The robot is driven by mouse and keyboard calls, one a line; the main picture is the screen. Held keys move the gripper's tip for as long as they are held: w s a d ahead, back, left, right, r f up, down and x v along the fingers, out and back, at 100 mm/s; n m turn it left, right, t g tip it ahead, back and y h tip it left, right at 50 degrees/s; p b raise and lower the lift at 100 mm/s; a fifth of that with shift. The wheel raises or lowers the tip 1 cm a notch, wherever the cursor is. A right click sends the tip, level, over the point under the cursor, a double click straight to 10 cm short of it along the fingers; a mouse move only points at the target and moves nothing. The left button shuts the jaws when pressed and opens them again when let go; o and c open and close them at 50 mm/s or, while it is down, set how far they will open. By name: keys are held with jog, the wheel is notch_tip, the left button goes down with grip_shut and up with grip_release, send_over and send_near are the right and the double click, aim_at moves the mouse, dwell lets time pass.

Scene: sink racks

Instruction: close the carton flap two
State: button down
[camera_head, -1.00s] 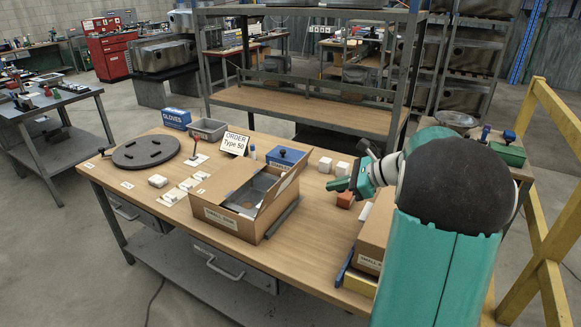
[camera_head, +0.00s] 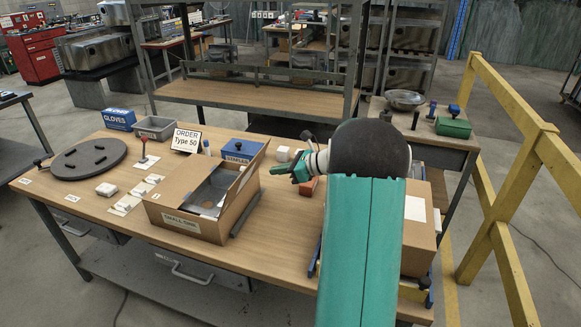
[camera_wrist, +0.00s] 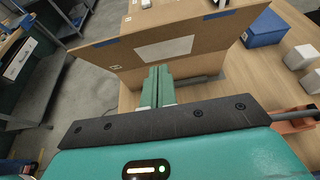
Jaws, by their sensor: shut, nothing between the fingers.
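The open carton (camera_head: 185,226), labelled SMALL SINK, stands on the workbench with a grey metal sink (camera_head: 206,195) inside. In the wrist view a brown carton flap (camera_wrist: 115,53) with a pale label and blue tape stands upright across the picture. My gripper (camera_head: 276,171) is just right of the right flap, at about its height. In the wrist view my gripper (camera_wrist: 157,72) is shut and empty, its fingertips pointing at the flap; whether they touch it is unclear.
A dark bar (camera_head: 245,214) lies beside the carton's right side. Another carton (camera_head: 420,235) stands at the right, partly behind my arm. Bare bench lies in front.

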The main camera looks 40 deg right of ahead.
aim_at(251, 165)
jog(key=w+a, duration=0.2)
jog(key=w, duration=0.1)
jog(key=w+a, duration=0.1)
jog(key=w, duration=0.1)
jog(key=shift+r, duration=0.4)
jog(key=shift+s+r, duration=0.1)
jog(key=shift+s, duration=0.05)
jog(key=shift+w+r, duration=0.1)
jog(key=shift+w, duration=0.1)
